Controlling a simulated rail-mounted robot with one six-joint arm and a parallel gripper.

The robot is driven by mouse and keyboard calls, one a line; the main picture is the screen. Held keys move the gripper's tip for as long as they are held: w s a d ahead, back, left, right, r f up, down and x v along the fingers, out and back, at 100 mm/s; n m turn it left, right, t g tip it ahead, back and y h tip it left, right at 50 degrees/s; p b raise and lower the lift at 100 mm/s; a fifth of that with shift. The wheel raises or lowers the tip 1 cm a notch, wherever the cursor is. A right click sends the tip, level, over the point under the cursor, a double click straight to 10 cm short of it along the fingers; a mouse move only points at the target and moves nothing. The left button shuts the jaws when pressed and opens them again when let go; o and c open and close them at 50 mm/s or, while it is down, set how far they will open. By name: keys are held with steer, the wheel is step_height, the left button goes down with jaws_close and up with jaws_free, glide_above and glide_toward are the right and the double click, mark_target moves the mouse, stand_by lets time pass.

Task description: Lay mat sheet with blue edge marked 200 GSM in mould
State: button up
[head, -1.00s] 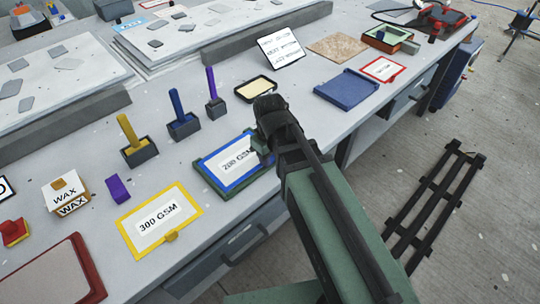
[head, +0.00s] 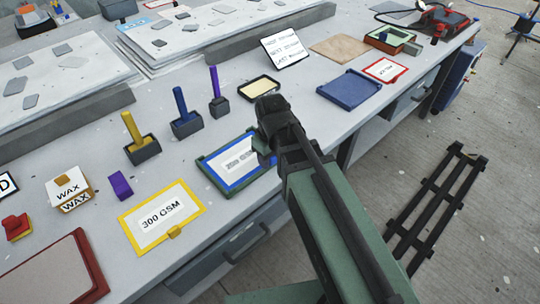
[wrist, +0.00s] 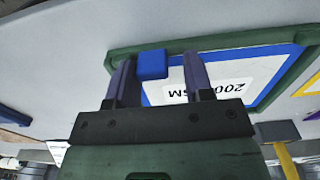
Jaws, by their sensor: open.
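The mat sheet with a blue edge marked 200 GSM (head: 232,176) lies inside the rim of the green mould (head: 207,176) on the bench. In the wrist view the sheet (wrist: 235,70) looks flat, with the mould's green rim (wrist: 240,40) around it. My gripper (head: 266,158) is at the right end of the mould in the head view and hides that end. In the wrist view my gripper (wrist: 160,72) is open. Its two fingers stand on either side of the sheet's blue tab (wrist: 152,64), with a gap visible at the right finger.
A yellow-edged 300 GSM sheet (head: 185,196) lies just left of the mould. Yellow (head: 133,128), blue (head: 180,101) and purple (head: 214,80) handled tools stand behind. A blue tray (head: 348,91) and red-edged sheet (head: 385,70) lie to the right.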

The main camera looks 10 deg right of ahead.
steer(key=shift+s+d+f, duration=0.3)
steer(key=shift+f, duration=0.05)
steer(key=shift+w+r+p, duration=0.1)
steer(key=shift+r+p, duration=0.15)
steer(key=shift+p, duration=0.25)
step_height(320, 180, up, 11)
steer(key=p, duration=1.1)
steer(key=shift+a, duration=0.25)
steer(key=shift+w, duration=0.1)
steer(key=s+d+m, duration=0.4)
steer(key=d+m, duration=0.2)
steer(key=d, duration=0.1)
